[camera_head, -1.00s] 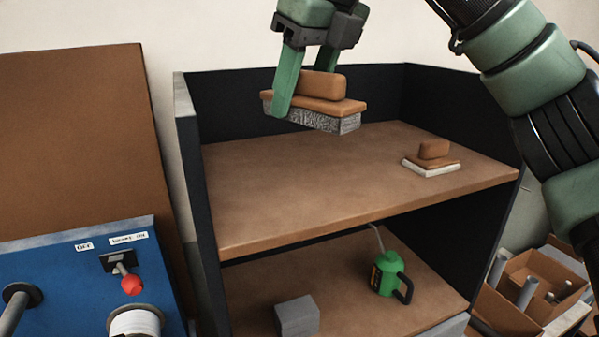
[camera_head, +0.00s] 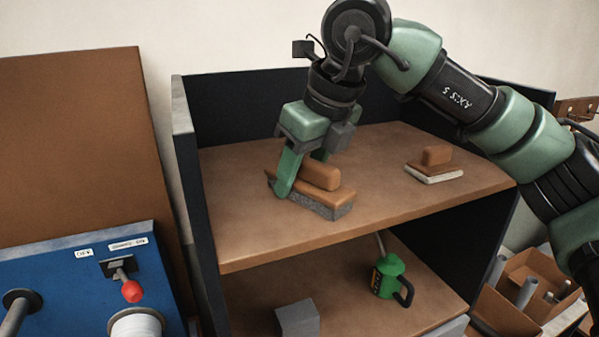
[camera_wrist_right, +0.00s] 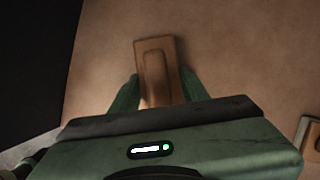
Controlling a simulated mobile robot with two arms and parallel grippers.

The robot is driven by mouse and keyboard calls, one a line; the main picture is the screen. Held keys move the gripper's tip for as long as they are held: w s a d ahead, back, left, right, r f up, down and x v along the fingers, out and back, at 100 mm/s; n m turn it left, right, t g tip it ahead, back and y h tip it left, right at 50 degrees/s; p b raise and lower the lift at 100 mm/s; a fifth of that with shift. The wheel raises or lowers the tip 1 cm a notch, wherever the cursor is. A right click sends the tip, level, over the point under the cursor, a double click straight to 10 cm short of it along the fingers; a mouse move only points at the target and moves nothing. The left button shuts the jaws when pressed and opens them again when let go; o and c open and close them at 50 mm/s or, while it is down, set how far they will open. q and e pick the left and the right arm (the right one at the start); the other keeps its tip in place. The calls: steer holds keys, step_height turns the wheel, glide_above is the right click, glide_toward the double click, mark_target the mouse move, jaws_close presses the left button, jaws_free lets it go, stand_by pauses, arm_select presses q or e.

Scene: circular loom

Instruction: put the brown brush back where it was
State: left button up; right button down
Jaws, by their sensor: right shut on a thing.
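The brown brush (camera_head: 325,196) has a brown wooden back and grip and grey bristles underneath. It is at the left part of the upper shelf (camera_head: 380,215), bristles down, low at the shelf surface; I cannot tell for sure whether it touches. My right gripper (camera_head: 300,180) is shut on the brush, its green fingers on either side of the grip. In the right wrist view the brush (camera_wrist_right: 157,65) lies between the fingers (camera_wrist_right: 158,95). My left gripper is not in view.
A second brown block with a white underside (camera_head: 435,172) sits on the upper shelf's right part. Dark walls close the shelf's left and back. Below are a green oil can (camera_head: 388,272) and a grey block (camera_head: 297,320). A blue panel (camera_head: 60,290) stands left.

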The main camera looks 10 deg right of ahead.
steer(key=shift+f, duration=0.15)
steer(key=c, duration=0.7)
jaws_free()
steer(key=shift+s+a, duration=0.1)
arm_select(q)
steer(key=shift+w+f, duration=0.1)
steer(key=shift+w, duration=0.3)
arm_select(e)
steer(key=b+v, duration=0.2)
steer(key=v, duration=1)
steer(key=shift+r+b, duration=0.25)
steer(key=shift+b, duration=0.15)
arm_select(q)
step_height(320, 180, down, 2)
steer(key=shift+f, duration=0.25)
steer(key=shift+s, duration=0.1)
arm_select(e)
steer(key=shift+f, duration=0.1)
